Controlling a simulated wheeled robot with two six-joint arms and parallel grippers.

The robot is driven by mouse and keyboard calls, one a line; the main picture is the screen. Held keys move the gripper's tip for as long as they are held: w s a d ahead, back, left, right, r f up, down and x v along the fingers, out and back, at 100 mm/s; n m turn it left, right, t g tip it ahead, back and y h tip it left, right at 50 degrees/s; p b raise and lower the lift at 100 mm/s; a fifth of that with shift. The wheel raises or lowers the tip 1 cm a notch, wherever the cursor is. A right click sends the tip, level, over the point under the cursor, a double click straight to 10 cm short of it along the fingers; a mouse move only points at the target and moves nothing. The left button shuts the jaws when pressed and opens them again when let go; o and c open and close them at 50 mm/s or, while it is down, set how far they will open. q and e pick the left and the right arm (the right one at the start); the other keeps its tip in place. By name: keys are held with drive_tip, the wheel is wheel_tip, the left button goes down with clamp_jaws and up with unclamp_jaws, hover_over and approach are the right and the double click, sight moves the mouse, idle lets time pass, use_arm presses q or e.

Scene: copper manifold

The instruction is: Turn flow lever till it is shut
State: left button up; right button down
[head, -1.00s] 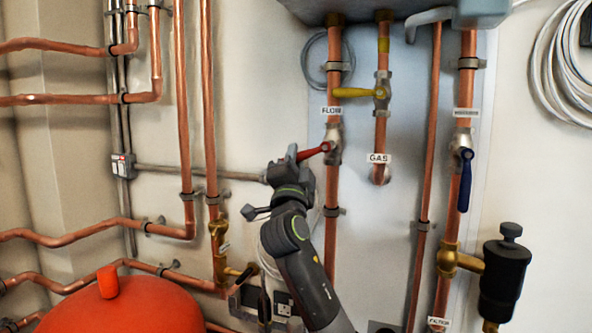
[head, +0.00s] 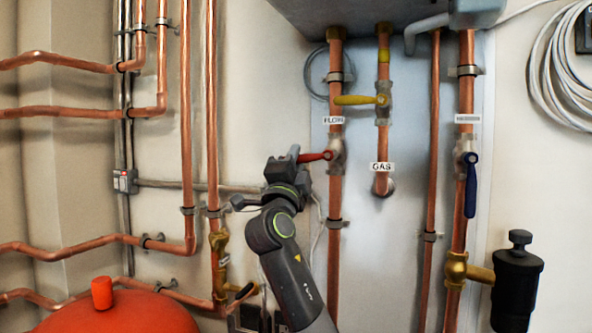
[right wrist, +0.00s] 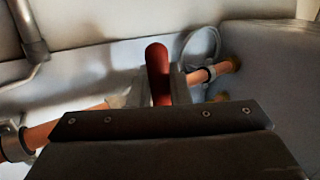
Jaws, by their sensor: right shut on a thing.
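The red flow lever (head: 315,157) sits on a valve on the vertical copper pipe under the FLOW label (head: 334,120). It points left from the valve, nearly level and crosswise to the pipe. My right gripper (head: 293,158) is shut on the outer end of the lever, hiding that end in the head view. In the right wrist view the red lever (right wrist: 159,72) stands up behind the dark gripper body (right wrist: 160,120), with the copper pipe behind it. My left gripper is not in view.
A yellow gas lever (head: 360,100) is just up and right. A blue lever (head: 470,185) hangs along a pipe farther right. Copper pipes (head: 212,120) run left of my arm, and an orange-red tank (head: 125,312) is at lower left.

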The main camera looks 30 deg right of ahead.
drive_tip(key=shift+r+m+g+h+b, duration=0.25)
drive_tip(key=shift+m+g+h+b, duration=0.3)
drive_tip(key=shift+m, duration=0.25)
drive_tip(key=shift+r+m+g+h+b, duration=0.2)
drive_tip(key=shift+m+g+h+b, duration=0.2)
drive_tip(key=shift+m+b, duration=0.3)
drive_tip(key=shift+r+m, duration=0.15)
drive_tip(key=shift+m, duration=0.35)
drive_tip(key=shift+r+g+h, duration=0.2)
drive_tip(key=shift+g+h, duration=0.05)
drive_tip(key=c, duration=1.4)
unclamp_jaws()
drive_tip(key=shift+f, duration=0.1)
drive_tip(key=p+v, duration=0.3)
drive_tip(key=v, duration=1.4)
drive_tip(key=shift+a, duration=0.15)
